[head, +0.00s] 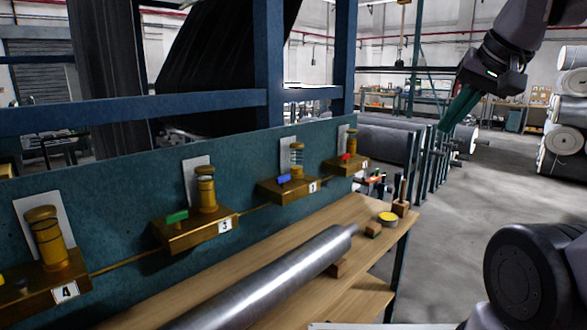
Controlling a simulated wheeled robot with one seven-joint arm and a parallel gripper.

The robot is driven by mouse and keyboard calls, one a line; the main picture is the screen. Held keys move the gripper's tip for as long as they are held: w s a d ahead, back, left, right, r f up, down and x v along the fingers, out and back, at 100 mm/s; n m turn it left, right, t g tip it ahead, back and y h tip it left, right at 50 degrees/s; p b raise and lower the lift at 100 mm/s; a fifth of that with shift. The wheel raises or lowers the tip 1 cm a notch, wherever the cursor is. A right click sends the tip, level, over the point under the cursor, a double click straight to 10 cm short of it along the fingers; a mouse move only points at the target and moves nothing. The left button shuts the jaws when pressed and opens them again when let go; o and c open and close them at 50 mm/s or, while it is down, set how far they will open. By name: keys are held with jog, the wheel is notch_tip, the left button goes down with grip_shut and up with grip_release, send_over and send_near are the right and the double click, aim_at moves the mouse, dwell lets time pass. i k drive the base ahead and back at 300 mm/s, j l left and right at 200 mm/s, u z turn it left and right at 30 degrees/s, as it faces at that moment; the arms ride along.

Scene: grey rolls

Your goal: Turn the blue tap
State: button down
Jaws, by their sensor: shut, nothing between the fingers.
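The blue tap (284,179) is a small blue handle on a brass block with a clear-sided, coiled upright part behind it. It is on the teal panel (120,205), second from the right in the row. My gripper (445,125) is at the upper right, with dark green fingers pointing down and left. It is shut and empty, well to the right of the blue tap and apart from it. Nothing hides the blue handle.
A red tap (345,156) is to the right, and a green tap (176,218) is to the left. A metal roller (270,280) lies on the wooden bench (375,262) below. A blue beam (150,108) crosses above the panel. Open floor is at right.

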aim_at(281, 180)
jog(key=i+l, duration=0.35)
jog(key=u, duration=0.4)
jog(key=l+u, duration=0.15)
jog(key=u, duration=0.25)
jog(key=l+u, duration=0.1)
jog(key=u, duration=0.3)
jog(key=l+u, duration=0.1)
jog(key=u, duration=0.25)
jog(key=i+l, duration=0.05)
